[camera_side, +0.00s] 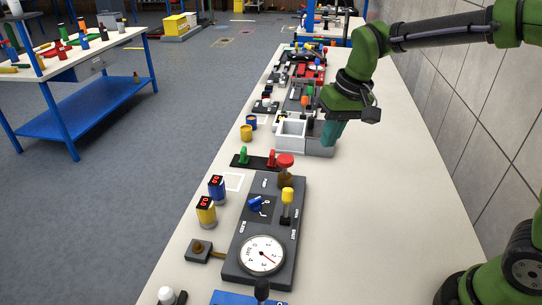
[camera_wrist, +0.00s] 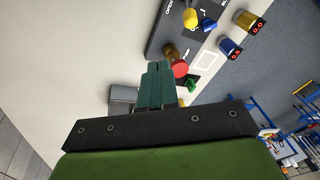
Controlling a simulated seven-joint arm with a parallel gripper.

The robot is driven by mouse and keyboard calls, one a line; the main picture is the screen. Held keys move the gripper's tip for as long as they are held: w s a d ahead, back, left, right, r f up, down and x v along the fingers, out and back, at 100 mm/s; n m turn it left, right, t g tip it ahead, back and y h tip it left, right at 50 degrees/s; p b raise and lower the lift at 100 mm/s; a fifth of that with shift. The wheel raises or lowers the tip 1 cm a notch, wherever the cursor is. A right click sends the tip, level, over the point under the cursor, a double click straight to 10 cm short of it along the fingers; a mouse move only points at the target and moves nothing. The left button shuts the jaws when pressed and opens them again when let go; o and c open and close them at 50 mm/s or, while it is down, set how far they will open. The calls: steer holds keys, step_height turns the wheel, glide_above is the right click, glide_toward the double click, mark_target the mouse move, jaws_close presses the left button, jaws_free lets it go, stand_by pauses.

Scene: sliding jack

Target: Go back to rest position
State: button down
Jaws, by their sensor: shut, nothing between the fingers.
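My gripper (camera_side: 332,132) is at the end of the green arm, above the right side of the long white table in the side view. Its teal fingers point down beside a grey and white box (camera_side: 291,133) and partly cover the box's right part. In the wrist view the fingers (camera_wrist: 157,75) are together with nothing seen between them. The grey panel (camera_side: 262,225) with a gauge (camera_side: 261,255), a red knob (camera_side: 285,161) and a yellow-topped lever (camera_side: 287,203) lies nearer the camera. I cannot tell whether the fingers touch the box.
Blue and yellow cylinders with red displays (camera_side: 217,188) stand left of the panel. Several devices (camera_side: 304,75) line the table farther back. A tiled wall (camera_side: 475,110) runs along the right. The table's right front part (camera_side: 385,225) is clear.

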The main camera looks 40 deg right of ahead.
steer(key=s+d+r+t, duration=0.1)
steer(key=s+t, duration=0.1)
steer(key=s, duration=0.6)
steer(key=s+d+r+m+t, duration=0.1)
steer(key=s+d+r+t, duration=0.1)
steer(key=s, duration=0.6)
steer(key=shift+d+t+y, duration=0.15)
steer(key=shift+t+y, duration=0.15)
steer(key=shift+t, duration=0.1)
